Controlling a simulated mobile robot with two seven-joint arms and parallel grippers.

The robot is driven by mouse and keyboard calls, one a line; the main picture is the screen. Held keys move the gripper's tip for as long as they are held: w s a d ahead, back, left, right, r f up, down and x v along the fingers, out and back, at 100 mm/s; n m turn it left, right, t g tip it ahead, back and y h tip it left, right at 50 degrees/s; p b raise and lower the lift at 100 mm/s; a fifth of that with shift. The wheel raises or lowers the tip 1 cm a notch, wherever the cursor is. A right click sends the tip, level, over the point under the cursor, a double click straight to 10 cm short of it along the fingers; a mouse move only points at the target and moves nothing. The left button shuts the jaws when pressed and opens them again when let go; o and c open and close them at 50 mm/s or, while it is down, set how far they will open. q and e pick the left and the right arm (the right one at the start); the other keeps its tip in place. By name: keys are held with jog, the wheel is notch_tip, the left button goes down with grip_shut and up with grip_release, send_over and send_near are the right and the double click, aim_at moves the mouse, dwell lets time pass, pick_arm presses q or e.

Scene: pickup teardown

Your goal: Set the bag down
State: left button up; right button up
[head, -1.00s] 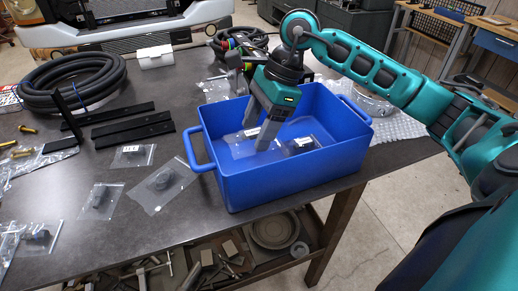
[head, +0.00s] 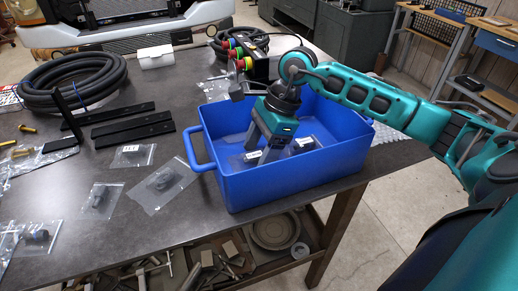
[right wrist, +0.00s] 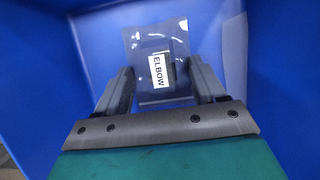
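A clear zip bag with a white label reading "ELBOW" (right wrist: 160,70) and a dark part inside is low in the blue bin (head: 285,180). In the head view the bag (head: 241,163) is partly hidden by my right gripper. My right gripper (head: 258,155) reaches down into the bin from above. The bag is at or just above the bin floor; contact cannot be told. My left gripper is not in view.
Another labelled bag (head: 304,143) lies in the bin to the right. Several bagged parts, black bars (head: 130,119) and a coiled hose (head: 72,82) lie on the table left of the bin. The bin walls surround the gripper closely.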

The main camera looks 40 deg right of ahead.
jog(key=o, duration=0.3)
jog(key=shift+r, duration=0.1)
jog(key=shift+r, duration=0.15)
jog(key=v, duration=1.2)
jog(key=shift+s, duration=0.1)
